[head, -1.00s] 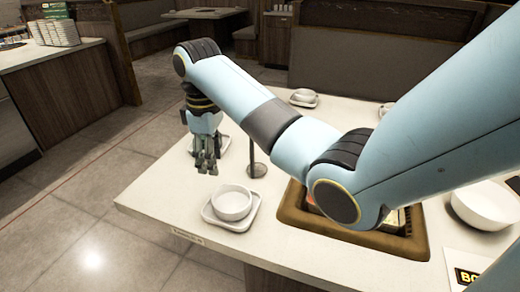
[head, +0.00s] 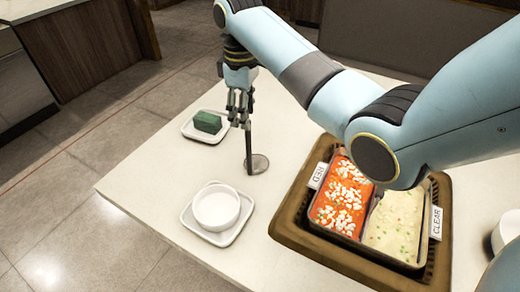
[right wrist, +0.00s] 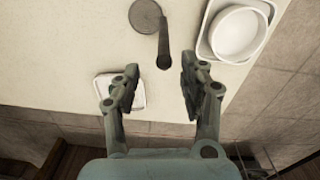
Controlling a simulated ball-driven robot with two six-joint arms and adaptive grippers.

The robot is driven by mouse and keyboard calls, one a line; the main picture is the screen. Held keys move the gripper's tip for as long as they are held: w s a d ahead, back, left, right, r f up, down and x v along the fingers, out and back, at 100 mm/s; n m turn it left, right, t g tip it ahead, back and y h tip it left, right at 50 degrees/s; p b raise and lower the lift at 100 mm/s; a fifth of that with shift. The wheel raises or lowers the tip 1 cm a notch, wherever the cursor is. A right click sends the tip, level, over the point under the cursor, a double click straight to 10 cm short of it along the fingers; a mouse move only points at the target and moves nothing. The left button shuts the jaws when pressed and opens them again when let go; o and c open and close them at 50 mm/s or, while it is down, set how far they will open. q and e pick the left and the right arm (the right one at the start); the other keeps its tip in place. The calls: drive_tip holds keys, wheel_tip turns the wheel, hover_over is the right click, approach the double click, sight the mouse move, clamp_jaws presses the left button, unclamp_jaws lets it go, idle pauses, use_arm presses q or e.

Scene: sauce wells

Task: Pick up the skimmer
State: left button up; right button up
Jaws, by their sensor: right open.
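The skimmer (head: 257,163) stands on the white table with its round, flat head down and its dark handle upright. My right gripper (head: 240,118) is at the top of the handle in the head view, pointing down. In the right wrist view, the right gripper (right wrist: 160,80) is open and empty, with its fingers spread wide. The skimmer's handle (right wrist: 163,45) lies ahead of the gap between the fingertips there, and I see no contact. My left gripper is in neither view.
A white bowl (head: 216,207) sits on a square saucer (head: 230,238) in front of the skimmer. A brown-framed pot (head: 292,205) with red and pale soups stands right. The table's left edge is close.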

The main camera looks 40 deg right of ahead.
sight(249, 140)
wheel_tip(249, 140, down, 4)
drive_tip(key=shift+r, duration=0.25)
drive_tip(key=f, duration=0.2)
drive_tip(key=s+f, duration=0.1)
drive_tip(key=f, duration=0.1)
drive_tip(key=shift+f, duration=0.15)
drive_tip(key=shift+w+f, duration=0.1)
drive_tip(key=shift+f, duration=0.45)
clamp_jaws()
